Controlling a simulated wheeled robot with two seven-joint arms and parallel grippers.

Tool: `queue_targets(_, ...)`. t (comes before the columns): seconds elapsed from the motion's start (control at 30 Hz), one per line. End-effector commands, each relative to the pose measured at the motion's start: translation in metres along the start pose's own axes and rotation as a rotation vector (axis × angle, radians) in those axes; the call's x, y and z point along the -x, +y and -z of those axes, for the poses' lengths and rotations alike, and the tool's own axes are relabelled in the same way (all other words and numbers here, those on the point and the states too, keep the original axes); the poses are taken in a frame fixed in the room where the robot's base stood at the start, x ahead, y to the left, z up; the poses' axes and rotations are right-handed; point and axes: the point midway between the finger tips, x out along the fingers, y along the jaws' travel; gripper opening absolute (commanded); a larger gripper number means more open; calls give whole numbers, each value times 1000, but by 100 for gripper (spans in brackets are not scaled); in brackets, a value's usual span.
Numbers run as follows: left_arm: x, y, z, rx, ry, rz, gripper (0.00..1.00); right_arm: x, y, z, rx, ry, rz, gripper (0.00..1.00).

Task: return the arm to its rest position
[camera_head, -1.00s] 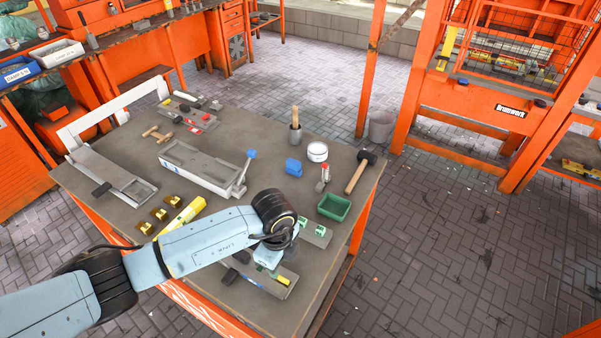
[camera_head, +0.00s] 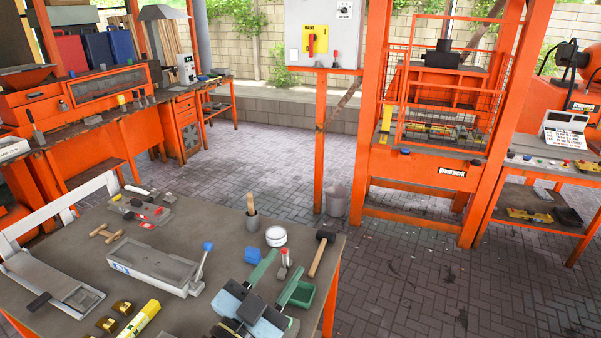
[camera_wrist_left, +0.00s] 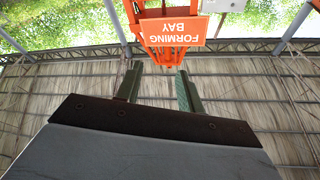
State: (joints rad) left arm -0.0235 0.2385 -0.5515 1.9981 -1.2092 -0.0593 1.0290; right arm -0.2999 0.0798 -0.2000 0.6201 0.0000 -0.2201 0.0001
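My left gripper (camera_head: 284,262) shows at the bottom of the head view, in front of the right part of the workbench (camera_head: 215,222). The rest of the left arm is out of the head view. My right arm and gripper are not in view.
An orange caged press (camera_head: 430,125) stands behind.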

Motion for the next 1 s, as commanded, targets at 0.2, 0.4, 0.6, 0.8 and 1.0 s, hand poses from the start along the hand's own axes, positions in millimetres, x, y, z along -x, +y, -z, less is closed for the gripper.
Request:
queue_targets(0.2,70,-78,-55,132,-391,406,38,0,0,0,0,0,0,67)
queue_targets(0.4,168,-82,-110,255,-879,514,38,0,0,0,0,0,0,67)
queue_targets(0.6,246,-51,-127,353,-1243,410,38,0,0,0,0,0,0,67)
queue_targets(0.8,299,-17,-120,426,-1475,238,38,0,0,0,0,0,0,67)
queue_targets(1.0,329,11,-140,464,-1590,114,38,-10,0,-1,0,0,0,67)
